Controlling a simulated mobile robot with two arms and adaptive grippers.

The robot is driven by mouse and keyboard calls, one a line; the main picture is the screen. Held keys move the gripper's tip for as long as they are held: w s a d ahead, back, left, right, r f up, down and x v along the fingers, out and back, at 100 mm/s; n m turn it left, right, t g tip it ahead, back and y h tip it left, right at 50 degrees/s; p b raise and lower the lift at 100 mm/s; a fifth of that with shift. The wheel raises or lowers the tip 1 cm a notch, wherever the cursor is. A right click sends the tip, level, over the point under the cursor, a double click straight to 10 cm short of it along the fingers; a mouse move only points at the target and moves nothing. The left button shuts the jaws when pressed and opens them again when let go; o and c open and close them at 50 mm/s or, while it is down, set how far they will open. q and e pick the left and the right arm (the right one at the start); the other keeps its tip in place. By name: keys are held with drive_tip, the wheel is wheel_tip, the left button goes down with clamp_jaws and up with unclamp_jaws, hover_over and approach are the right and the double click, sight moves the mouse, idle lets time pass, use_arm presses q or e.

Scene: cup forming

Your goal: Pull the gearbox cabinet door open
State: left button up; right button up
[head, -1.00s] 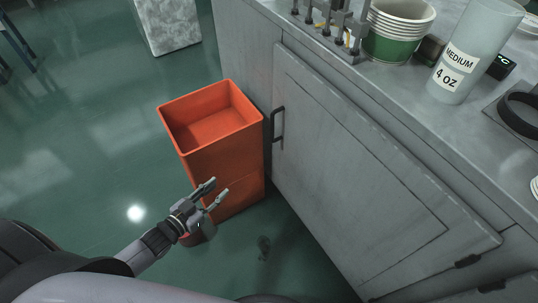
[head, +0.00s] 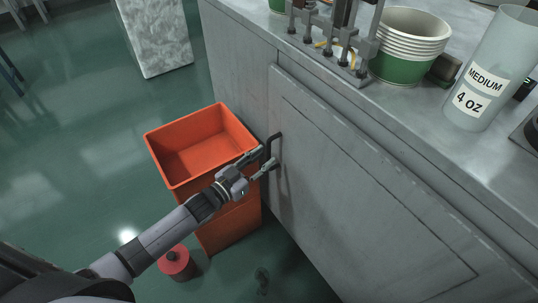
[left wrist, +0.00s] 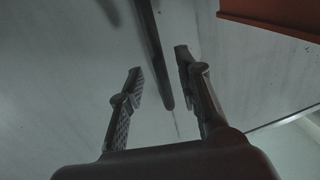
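The grey gearbox cabinet door (head: 350,205) is shut in the cabinet front below the counter. Its dark bar handle (head: 275,138) is at the door's left edge. My left gripper (head: 267,157) is at the handle, with its fingers partly covering the handle's lower part. In the left wrist view, the handle (left wrist: 155,55) runs between the two spread fingers of my left gripper (left wrist: 159,68). Gaps show on both sides, and neither fingertip visibly grips it. My right gripper is out of view.
An orange bin (head: 213,180) stands on the floor, left of the door and under my left forearm. A red cylinder (head: 176,263) is on the floor in front of it. The counter holds green-and-white cups (head: 408,50) and a clear 4 oz container (head: 487,70).

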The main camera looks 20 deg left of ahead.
sight(268, 155)
use_arm(q)
drive_tip(key=shift+x, duration=1.55)
clamp_jaws()
